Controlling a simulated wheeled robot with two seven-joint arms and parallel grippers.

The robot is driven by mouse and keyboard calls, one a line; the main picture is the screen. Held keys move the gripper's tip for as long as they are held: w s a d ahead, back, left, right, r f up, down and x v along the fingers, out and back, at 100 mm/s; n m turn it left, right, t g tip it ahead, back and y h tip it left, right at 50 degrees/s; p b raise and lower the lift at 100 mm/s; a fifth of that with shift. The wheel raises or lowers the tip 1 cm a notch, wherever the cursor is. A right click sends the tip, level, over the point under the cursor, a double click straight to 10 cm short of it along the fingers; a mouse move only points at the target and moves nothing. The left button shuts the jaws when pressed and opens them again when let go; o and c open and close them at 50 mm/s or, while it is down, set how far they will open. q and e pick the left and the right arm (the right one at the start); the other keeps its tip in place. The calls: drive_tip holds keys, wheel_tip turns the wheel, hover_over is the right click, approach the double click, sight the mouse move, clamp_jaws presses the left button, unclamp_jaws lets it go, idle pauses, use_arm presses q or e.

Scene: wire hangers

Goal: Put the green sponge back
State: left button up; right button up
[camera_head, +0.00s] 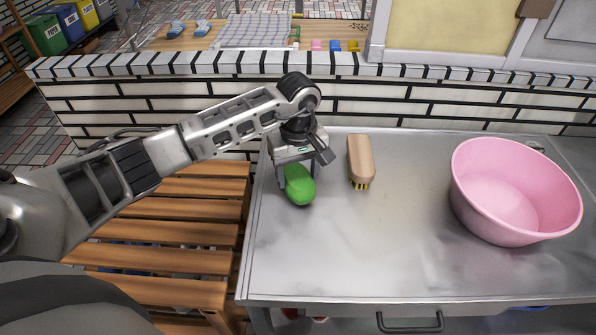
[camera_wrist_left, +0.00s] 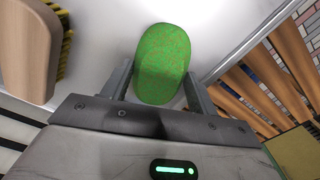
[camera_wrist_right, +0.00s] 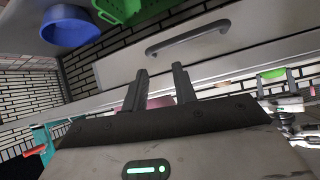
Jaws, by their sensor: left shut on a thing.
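The green sponge (camera_head: 301,188) is at the left end of the metal counter, an oval block. My left gripper (camera_head: 297,181) comes down over it from above, shut on it. In the left wrist view the sponge (camera_wrist_left: 162,62) sits between the two fingers (camera_wrist_left: 158,88). I cannot tell whether the sponge touches the counter or is slightly above it. My right gripper is outside the head view. In the right wrist view its fingers (camera_wrist_right: 160,84) stand apart with nothing held between them, below the counter's drawer front.
A wooden brush (camera_head: 360,158) with yellow bristles lies just right of the sponge. A pink basin (camera_head: 513,190) stands on the right of the metal counter (camera_head: 400,250). A tiled wall (camera_head: 400,105) runs behind, a slatted wooden bench (camera_head: 165,255) is at left. The counter's middle is clear.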

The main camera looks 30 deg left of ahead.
sight(298, 177)
use_arm(q)
drive_tip(key=shift+f, duration=0.35)
drive_tip(key=shift+f, duration=0.15)
drive_tip(key=o, duration=1)
wheel_tip(298, 177, up, 12)
drive_tip(key=shift+r+b, duration=0.2)
drive_tip(key=shift+b, duration=0.35)
